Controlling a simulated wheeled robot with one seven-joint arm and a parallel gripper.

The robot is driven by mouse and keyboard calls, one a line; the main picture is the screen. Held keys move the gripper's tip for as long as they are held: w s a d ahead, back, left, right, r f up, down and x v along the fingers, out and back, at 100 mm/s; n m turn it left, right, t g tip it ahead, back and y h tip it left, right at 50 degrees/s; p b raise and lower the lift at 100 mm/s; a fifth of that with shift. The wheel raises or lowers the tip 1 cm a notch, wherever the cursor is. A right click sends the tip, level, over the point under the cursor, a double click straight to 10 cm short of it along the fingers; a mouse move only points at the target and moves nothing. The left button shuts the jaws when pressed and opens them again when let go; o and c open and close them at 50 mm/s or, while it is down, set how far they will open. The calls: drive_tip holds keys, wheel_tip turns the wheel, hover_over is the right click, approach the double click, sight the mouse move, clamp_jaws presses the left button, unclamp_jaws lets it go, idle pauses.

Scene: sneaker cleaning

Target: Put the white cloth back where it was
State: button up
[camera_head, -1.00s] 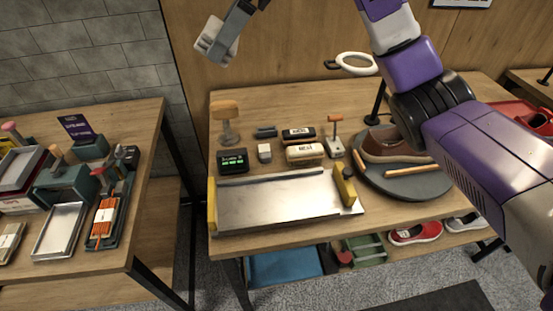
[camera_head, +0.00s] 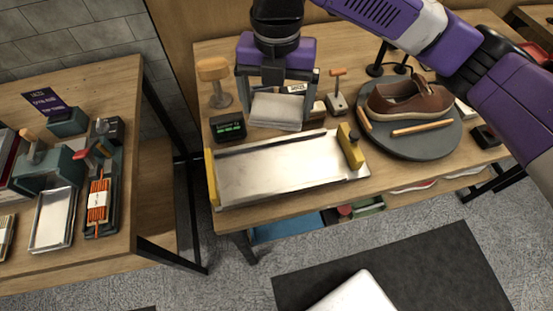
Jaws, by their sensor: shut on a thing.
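The white cloth (camera_head: 276,113) is a folded pale pad in the camera_head view. It is between the fingers of my gripper (camera_head: 274,98), which is shut on it and points down over the wooden table (camera_head: 225,222). The cloth is just behind the metal tray (camera_head: 280,167) and right of the small black display with green digits (camera_head: 228,127). I cannot tell whether the cloth touches the tabletop. My gripper hides part of the table behind it.
A wooden-topped stand (camera_head: 214,77) is left of my gripper. A small orange-handled tool (camera_head: 337,92) is to the right. A brown shoe (camera_head: 408,97) sits on a round grey turntable (camera_head: 440,140). A side table with tools (camera_head: 105,245) stands at left.

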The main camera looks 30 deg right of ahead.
sight(277, 165)
wheel_tip(277, 165, down, 20)
drive_tip(key=shift+r+b, duration=0.15)
drive_tip(key=shift+b, duration=0.35)
drive_tip(key=o, duration=0.9)
wheel_tip(277, 165, up, 12)
drive_tip(key=shift+r, duration=0.1)
